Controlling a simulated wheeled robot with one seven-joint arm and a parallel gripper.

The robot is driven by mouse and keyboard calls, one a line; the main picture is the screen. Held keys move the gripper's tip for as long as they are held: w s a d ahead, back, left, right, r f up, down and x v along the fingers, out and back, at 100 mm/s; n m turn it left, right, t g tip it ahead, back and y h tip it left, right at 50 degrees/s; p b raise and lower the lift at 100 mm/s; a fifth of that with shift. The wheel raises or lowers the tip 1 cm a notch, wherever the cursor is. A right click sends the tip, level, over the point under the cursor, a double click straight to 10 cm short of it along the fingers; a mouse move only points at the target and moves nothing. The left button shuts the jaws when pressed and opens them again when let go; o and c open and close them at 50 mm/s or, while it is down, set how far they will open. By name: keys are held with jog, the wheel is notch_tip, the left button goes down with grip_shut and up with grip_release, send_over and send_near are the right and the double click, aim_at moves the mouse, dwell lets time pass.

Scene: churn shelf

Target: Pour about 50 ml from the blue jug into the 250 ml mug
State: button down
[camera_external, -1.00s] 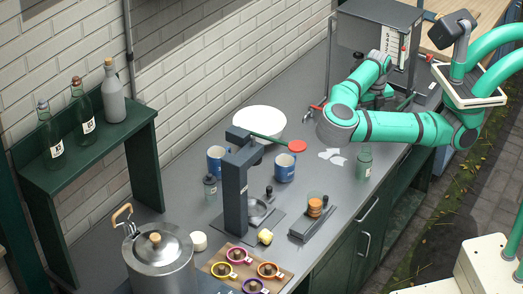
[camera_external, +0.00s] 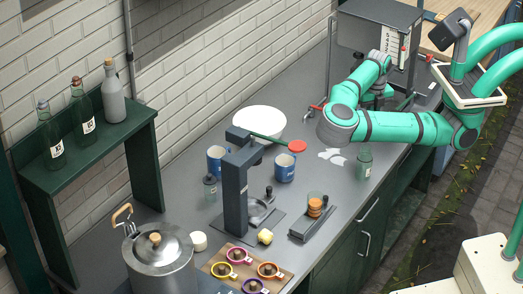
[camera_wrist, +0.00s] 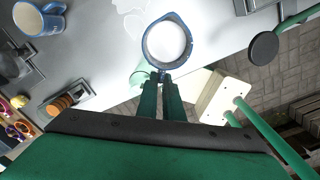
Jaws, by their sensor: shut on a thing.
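My gripper (camera_wrist: 160,80) is shut on the near side of a blue-rimmed vessel, the blue jug (camera_wrist: 188,58), in the wrist view. White liquid fills the jug's round opening as seen from above. Jug and gripper are hidden behind my arm in the external view. Two blue mugs stand on the counter in the external view, one at the left (camera_external: 216,160) and one at the right (camera_external: 285,169). Their volume marks are too small to read, so I cannot tell which is the 250 ml one. A blue mug with a pale inside (camera_wrist: 38,20) shows at the wrist view's top left.
A white spill (camera_external: 332,157) lies on the counter (camera_external: 330,185) near my arm. A green bottle (camera_external: 364,162) stands beside it at the front edge. A white bowl (camera_external: 262,120), a dark press stand (camera_external: 235,190) and a steel pot (camera_external: 160,262) stand farther left.

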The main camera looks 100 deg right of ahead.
jog(key=w+d+r+n, duration=0.3)
jog(key=w+d+n, duration=0.7)
jog(key=w+n, duration=0.15)
jog(key=w+d+r+n, duration=0.4)
jog(key=w+d+n, duration=0.55)
jog(key=w, duration=0.35)
jog(key=w+a+f+n, duration=0.2)
jog(key=w+f+n, duration=0.4)
jog(key=w+n, duration=0.3)
jog(key=w+a+f+n, duration=0.2)
jog(key=w+f+n, duration=0.5)
jog(key=n, duration=0.5)
jog(key=shift+w+a, duration=0.2)
jog(key=shift+w, duration=0.85)
jog(key=shift+f, duration=0.1)
jog(key=s+a+r+t+h, duration=0.2)
jog(key=s+a+t+h, duration=0.3)
jog(key=a+h, duration=0.1)
jog(key=shift+s+a+r, duration=0.15)
jog(key=shift+a+r, duration=0.1)
jog(key=shift+r, duration=0.15)
